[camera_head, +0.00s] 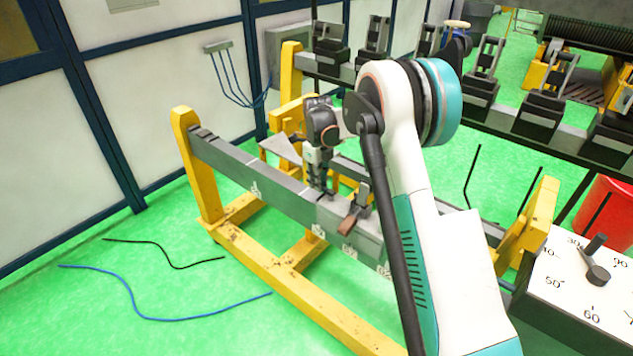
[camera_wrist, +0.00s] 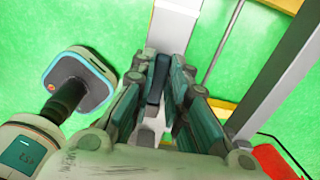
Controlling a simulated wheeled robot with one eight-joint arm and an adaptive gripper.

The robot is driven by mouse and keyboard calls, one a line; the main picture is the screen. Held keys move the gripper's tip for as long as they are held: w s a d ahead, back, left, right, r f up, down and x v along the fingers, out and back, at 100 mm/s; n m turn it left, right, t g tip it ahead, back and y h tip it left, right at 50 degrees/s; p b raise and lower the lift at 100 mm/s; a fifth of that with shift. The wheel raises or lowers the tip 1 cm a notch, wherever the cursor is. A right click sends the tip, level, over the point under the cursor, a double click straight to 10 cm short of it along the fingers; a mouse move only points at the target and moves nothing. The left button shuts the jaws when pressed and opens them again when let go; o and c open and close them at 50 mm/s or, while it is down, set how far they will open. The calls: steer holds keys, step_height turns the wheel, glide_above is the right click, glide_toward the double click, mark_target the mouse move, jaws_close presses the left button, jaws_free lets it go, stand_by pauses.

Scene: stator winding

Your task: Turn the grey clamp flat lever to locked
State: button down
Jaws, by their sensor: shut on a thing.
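My gripper (camera_head: 319,184) points down at the top of a grey beam (camera_head: 270,181) on a yellow frame. In the wrist view my gripper (camera_wrist: 160,88) has its two green-grey fingers closed on both sides of a dark, narrow, upright piece. This piece appears to be the clamp's flat lever (camera_wrist: 156,80). In the head view the gripper covers it, so its angle there cannot be told. Another small clamp with a brownish handle (camera_head: 349,222) stands on the beam just right of the gripper, apart from it.
Yellow frame posts (camera_head: 197,165) rise at the beam's ends. A dial box (camera_head: 580,285) and a red bin (camera_head: 608,210) stand at the right. A rack with several black clamps (camera_head: 480,85) is behind. Blue (camera_head: 135,300) and black cables lie on the green floor.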

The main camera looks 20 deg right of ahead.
steer(key=shift+d, duration=0.1)
stand_by(0.3)
steer(key=c, duration=1.6)
jaws_free()
steer(key=shift+o, duration=0.2)
step_height(320, 180, up, 12)
